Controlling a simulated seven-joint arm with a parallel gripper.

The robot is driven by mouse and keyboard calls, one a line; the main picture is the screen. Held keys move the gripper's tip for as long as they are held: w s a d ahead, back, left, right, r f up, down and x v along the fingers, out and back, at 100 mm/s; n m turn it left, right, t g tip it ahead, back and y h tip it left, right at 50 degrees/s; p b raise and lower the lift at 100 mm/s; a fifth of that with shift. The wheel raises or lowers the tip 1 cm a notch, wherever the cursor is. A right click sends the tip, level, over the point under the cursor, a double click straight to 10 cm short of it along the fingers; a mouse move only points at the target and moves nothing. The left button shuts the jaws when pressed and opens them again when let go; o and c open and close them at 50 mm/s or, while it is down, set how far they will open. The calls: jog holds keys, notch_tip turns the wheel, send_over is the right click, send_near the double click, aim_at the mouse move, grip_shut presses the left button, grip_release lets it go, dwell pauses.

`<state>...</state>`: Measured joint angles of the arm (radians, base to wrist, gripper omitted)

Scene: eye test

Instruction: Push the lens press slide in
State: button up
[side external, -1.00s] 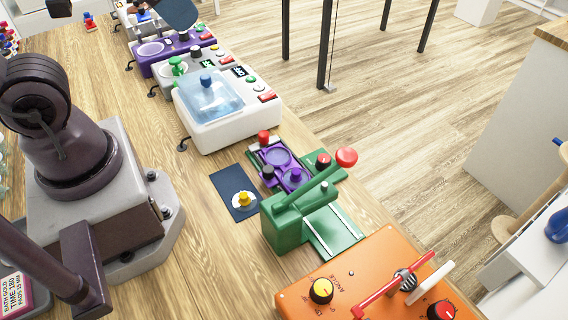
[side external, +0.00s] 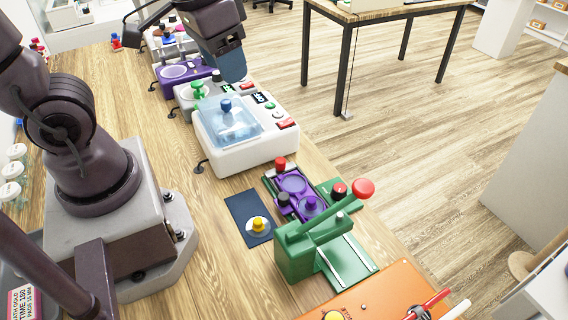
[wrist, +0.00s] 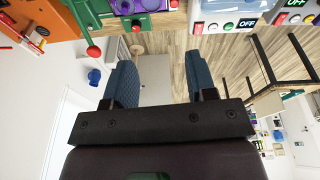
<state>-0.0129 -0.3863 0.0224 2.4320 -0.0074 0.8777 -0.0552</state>
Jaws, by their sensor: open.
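The green lens press (side external: 293,254) stands on the wooden bench, its lever ending in a red ball (side external: 363,189). A purple slide (side external: 292,185) with round seats lies on the green bed behind the press body; a purple knobbed piece (side external: 310,205) sits on its near seat. A red knob (side external: 280,163) stands at the slide's far end. My gripper (side external: 232,70) hangs above and behind the white machine, apart from the slide. In the wrist view its blue fingers (wrist: 160,72) are open with nothing between them; the press (wrist: 86,14) and part of the slide (wrist: 123,5) show at the top edge.
The white machine with a clear blue lid (side external: 232,120) stands just beyond the slide. A dark mat (side external: 238,207) with a yellow-knobbed white disc (side external: 258,225) lies left of the slide. An orange panel (side external: 380,295) is at the front. More machines line the bench behind.

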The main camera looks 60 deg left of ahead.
aim_at(280, 160)
jog(key=w+a+f+n+g, duration=0.3)
jog(key=w+f+n, duration=0.8)
jog(key=f+n, duration=0.5)
jog(key=shift+n, duration=0.5)
jog(key=f, duration=1.1)
jog(key=shift+s+f, duration=0.2)
